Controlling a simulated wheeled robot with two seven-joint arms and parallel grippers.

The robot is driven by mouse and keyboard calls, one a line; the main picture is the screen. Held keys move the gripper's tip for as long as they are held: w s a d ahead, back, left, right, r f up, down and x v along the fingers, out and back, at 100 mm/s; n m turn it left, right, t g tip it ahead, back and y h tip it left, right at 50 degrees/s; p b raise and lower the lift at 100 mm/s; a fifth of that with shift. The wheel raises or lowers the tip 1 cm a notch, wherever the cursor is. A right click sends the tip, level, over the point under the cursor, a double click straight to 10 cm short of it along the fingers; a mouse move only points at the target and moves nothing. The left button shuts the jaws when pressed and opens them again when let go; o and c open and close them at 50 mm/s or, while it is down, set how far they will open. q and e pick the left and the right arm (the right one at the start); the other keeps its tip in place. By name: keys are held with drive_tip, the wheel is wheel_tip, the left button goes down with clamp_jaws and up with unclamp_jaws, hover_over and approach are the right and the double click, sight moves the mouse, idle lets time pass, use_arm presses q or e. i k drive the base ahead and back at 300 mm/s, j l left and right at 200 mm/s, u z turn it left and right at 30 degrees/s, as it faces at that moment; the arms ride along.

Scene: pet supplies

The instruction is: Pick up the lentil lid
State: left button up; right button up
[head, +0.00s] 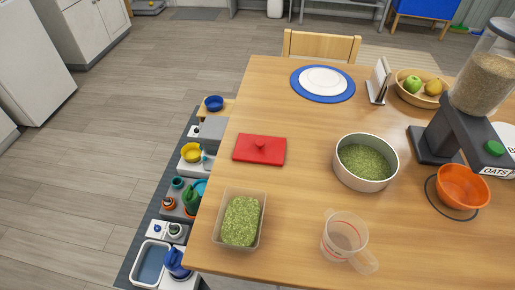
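A flat red rectangular lid (258,149) with a small knob on top lies on the wooden table, left of the middle. A clear rectangular container (239,220) of green lentils stands open nearer the table's front left. A round white pot (365,163) also holds green lentils, to the right of the lid. The lid lies flat and apart from both. Neither of my grippers shows in the head view.
A clear measuring cup (346,237) stands at the front. An oats dispenser (476,100) and orange bowl (463,187) are at right. A fruit bowl (420,88), white plate (323,80) on a blue mat and tablet stand (378,81) are at the back. Table around the lid is clear.

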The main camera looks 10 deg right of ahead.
sight(260, 149)
drive_tip(key=j+u, duration=0.1)
drive_tip(key=j, duration=2.05)
